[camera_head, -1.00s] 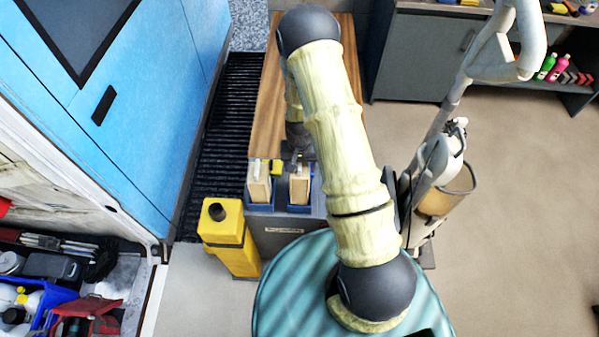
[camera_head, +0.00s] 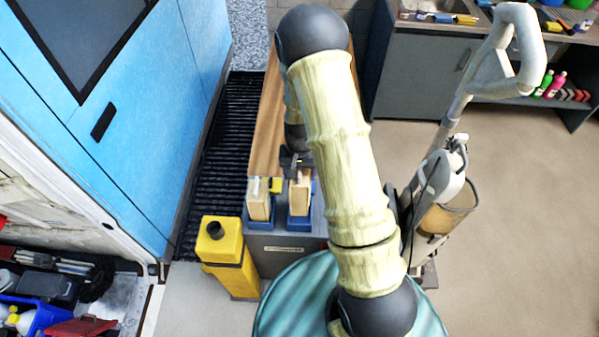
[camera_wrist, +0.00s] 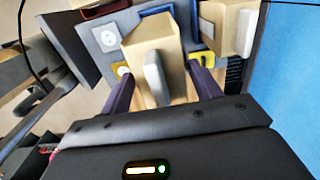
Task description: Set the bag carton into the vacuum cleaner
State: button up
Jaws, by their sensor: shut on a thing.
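My gripper (camera_head: 296,165) is shut on a beige carton (camera_head: 299,197), which stands upright at the right blue holder (camera_head: 298,223) on the near end of the bench. In the wrist view the held carton (camera_wrist: 152,48), with a pale oval tab, sits between the two dark fingers of my gripper (camera_wrist: 163,88). I cannot tell whether its base is clear of the holder. A second, similar carton (camera_head: 259,204) stands in the left blue holder, and it also shows in the wrist view (camera_wrist: 227,27). The vacuum cleaner (camera_head: 440,185) stands upright on the floor to the right, partly hidden by my arm.
A yellow container (camera_head: 228,262) stands on the floor left of the bench (camera_head: 267,135). A grey cabinet (camera_head: 420,75) stands at the back right. Open floor (camera_head: 520,200) lies right of the vacuum cleaner.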

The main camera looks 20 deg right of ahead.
jog(key=shift+r, duration=0.1)
jog(key=shift+r+p, duration=2.65)
jog(key=shift+r, duration=0.8)
jog(key=shift+f, duration=0.1)
